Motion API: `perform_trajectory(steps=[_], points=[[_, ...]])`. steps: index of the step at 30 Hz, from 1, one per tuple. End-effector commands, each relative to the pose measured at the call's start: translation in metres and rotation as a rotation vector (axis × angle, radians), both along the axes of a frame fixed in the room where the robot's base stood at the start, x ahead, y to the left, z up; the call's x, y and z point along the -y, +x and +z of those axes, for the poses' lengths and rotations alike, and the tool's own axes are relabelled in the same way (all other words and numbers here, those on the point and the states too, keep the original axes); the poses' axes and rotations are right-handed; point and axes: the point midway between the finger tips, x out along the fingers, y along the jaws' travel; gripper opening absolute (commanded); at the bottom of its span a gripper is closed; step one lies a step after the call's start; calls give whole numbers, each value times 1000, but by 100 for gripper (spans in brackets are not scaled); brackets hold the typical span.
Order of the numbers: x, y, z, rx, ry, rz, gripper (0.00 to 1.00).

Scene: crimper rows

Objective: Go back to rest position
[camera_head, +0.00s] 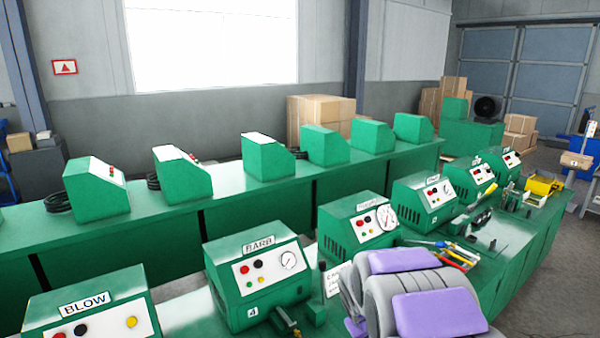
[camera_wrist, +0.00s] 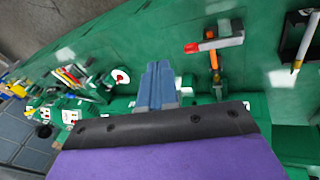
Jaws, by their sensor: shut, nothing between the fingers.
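My gripper (camera_wrist: 158,82) shows in the wrist view as blue-grey fingers pressed together, shut and empty, above the green bench. Behind the fingers is my purple and black wrist cover. In the head view my grey and purple arm is at the bottom right, over the near bench (camera_head: 515,232); the fingertips cannot be made out there. Close to the arm are the green machine labelled BARB (camera_head: 258,272) and another green machine with a gauge (camera_head: 357,226).
A machine labelled BLOW (camera_head: 92,306) is at the lower left. A second row of machines stands on the far bench (camera_head: 225,232). A red and white tool (camera_wrist: 214,44) is near the fingers. Open floor (camera_head: 565,260) lies at the right.

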Motion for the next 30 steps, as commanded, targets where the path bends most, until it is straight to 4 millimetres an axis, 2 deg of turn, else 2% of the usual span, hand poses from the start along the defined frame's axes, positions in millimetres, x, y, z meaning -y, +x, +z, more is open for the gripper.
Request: perform_trajectory(steps=[1,7,14,24,30], points=[[3,-18,7,-11,7,-30,0],[7,-90,30,-81,41,-137,0],[3,-180,43,-169,94,-245,0],[-18,-317,42,-315,191,-362,0],[-31,-375,36,-381,233,-397,0]])
